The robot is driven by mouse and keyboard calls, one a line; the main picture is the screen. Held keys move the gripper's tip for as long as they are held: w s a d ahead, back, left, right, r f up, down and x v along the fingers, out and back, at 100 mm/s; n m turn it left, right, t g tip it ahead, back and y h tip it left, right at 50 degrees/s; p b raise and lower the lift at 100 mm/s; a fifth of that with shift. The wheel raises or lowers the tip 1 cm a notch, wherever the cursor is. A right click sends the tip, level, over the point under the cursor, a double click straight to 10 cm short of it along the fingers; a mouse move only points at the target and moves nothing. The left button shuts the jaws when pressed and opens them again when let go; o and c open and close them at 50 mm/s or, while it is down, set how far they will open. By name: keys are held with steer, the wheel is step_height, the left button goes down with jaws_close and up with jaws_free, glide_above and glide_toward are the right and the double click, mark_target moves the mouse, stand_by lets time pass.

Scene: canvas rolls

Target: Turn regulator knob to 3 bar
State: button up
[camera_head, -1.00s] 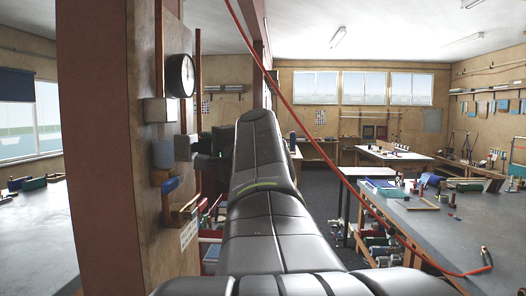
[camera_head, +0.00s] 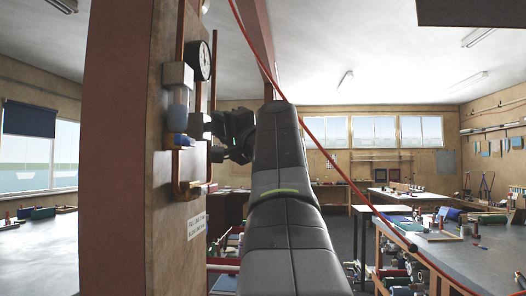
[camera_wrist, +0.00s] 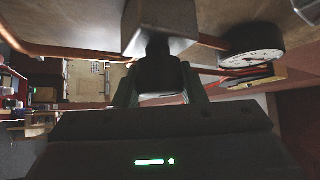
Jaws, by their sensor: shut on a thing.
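The regulator is mounted on the wooden side of a post. It has a grey metal block (camera_head: 178,75), a clear bowl below it and a round white-faced gauge (camera_head: 199,60). My gripper (camera_head: 209,127) is beside the regulator in the head view, where its fingertips are hard to make out. In the wrist view, my gripper (camera_wrist: 160,84) is shut on a dark round knob (camera_wrist: 160,72) under the metal block (camera_wrist: 160,22). The gauge (camera_wrist: 252,45) also shows there, tilted; its reading is too small to tell.
Copper pipes (camera_head: 181,190) run along the post near my gripper. A white label (camera_head: 196,226) is lower on the post. A red hose (camera_head: 325,155) hangs diagonally to the right of my arm. Workbenches with tools (camera_head: 455,250) stand to the right.

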steer(key=shift+w+f+n+g+y+b, duration=0.15)
steer(key=shift+n+y+b, duration=0.35)
steer(key=shift+b, duration=0.7)
steer(key=shift+s+f+n+g+y+b, duration=0.15)
steer(key=shift+n+y+b, duration=0.3)
steer(key=shift+b, duration=0.7)
steer(key=shift+w+f+n+y+b, duration=0.1)
steer(key=shift+f+n+y+b, duration=0.2)
steer(key=shift+n+b, duration=0.65)
steer(key=n+y+b, duration=0.1)
steer(key=b, duration=0.1)
steer(key=n+g+y+b, duration=0.1)
steer(key=b, duration=0.2)
steer(key=shift+r+n+y, duration=0.2)
steer(key=shift+n+y, duration=0.05)
steer(key=shift+n, duration=0.15)
steer(key=shift+r+n+g+y+b, duration=0.15)
steer(key=shift+n+g+y+b, duration=0.6)
steer(key=shift+n+b, duration=0.3)
steer(key=shift+n+g, duration=0.25)
steer(key=shift+r+n+g+y+b, duration=0.25)
steer(key=shift+n+g+y+b, duration=0.1)
steer(key=shift+n+b, duration=0.15)
steer(key=o, duration=1)
